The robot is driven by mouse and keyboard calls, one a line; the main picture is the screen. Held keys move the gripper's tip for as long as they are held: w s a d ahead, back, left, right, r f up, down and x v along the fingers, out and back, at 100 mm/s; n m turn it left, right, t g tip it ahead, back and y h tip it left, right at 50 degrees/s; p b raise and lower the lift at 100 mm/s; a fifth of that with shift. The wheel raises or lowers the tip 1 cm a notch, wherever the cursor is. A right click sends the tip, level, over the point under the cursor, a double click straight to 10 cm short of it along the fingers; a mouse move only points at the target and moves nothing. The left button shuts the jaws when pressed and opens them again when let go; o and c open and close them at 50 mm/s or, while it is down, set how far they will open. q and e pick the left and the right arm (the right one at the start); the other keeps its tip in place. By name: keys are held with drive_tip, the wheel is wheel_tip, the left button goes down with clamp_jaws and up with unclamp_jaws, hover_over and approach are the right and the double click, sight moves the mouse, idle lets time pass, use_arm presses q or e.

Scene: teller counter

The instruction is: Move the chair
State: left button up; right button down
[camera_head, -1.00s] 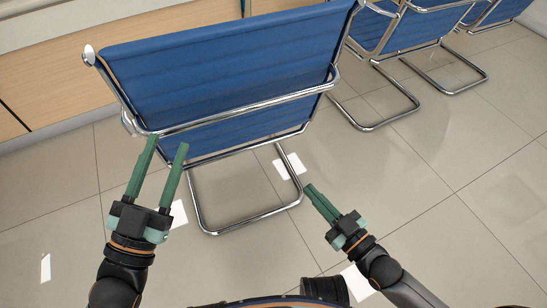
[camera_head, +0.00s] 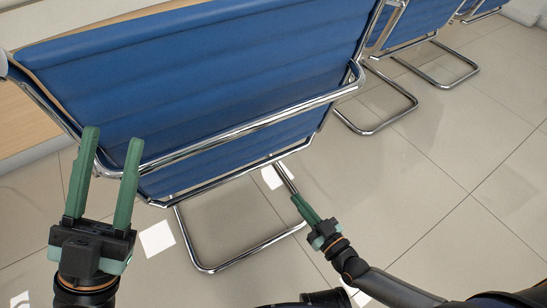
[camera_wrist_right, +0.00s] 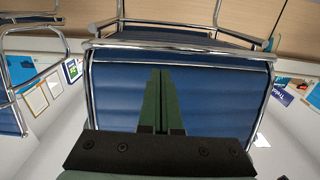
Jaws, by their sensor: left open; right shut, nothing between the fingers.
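A blue chair (camera_head: 205,75) with a chrome tube frame stands close in front of me, its back towards me, in the head view. It also shows in the right wrist view (camera_wrist_right: 215,95). My left gripper (camera_head: 108,150) is open, its fingertips near the horizontal chrome bar at the chair's lower left; I cannot tell whether they touch it. My right gripper (camera_head: 298,202) is shut and empty, low beside the chair's right side, near the chrome leg. In the right wrist view its closed fingers (camera_wrist_right: 158,80) point at the blue underside or back of the chair.
More blue chairs (camera_head: 420,22) with chrome legs stand in a row at the back right. A wooden counter front (camera_head: 25,120) is behind the chair at the left. The tiled floor (camera_head: 430,190) is clear on the right.

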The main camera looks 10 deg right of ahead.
drive_tip(key=b, duration=0.2)
approach(268, 164)
drive_tip(key=w, duration=0.1)
drive_tip(key=x, duration=0.4)
drive_tip(key=shift+w+a, duration=0.1)
drive_tip(key=shift+a, duration=0.05)
drive_tip(key=shift+w+a, duration=0.25)
drive_tip(key=shift+w, duration=0.4)
